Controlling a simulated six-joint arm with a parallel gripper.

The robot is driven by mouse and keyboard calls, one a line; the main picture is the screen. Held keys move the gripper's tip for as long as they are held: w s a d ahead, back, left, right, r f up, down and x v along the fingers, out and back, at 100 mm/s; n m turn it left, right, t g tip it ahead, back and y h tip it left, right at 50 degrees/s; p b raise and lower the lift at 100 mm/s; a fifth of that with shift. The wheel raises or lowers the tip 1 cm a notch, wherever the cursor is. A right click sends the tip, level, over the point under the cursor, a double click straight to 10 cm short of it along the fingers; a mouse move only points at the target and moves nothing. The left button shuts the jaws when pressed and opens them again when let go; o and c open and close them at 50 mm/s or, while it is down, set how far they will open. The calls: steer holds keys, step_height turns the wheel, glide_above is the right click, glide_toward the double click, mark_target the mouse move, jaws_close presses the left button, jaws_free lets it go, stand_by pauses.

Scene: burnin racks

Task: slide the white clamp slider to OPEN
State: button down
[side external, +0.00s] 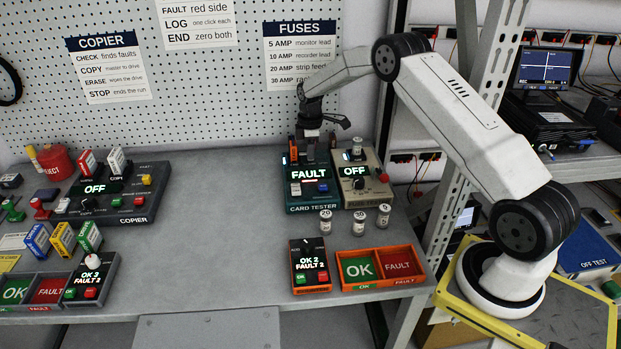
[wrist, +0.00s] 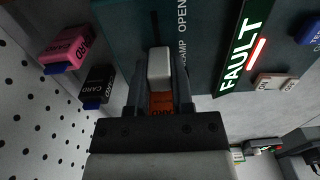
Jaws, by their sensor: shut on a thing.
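The card tester (side external: 309,208) stands near the back of the bench, a dark teal box with a lit display reading FAULT. The white clamp slider (wrist: 158,66) is a small white block on its top in the wrist view, beside lettering that reads OPEN. My gripper (wrist: 159,72) reaches down over the tester, its fingers on either side of the slider and shut on it. An orange lettered piece (wrist: 162,102) shows between the fingers, just below the slider in the picture. In the side view my gripper (side external: 311,152) hides the slider.
A beige fuse tester (side external: 372,195) stands close to the right of the card tester. Several fuses (side external: 358,222) stand in front. An orange counter box (side external: 309,270) and an OK/FAULT tray (side external: 402,289) are nearer the front. The copier (side external: 135,205) is at left. The middle bench is clear.

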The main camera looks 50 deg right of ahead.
mark_target(322, 159)
steer(key=shift+s+d, duration=1.3)
steer(key=shift+c, duration=2.4)
jaws_free()
steer(key=shift+r, duration=0.1)
step_height(322, 159, up, 8)
steer(key=shift+a, duration=0.1)
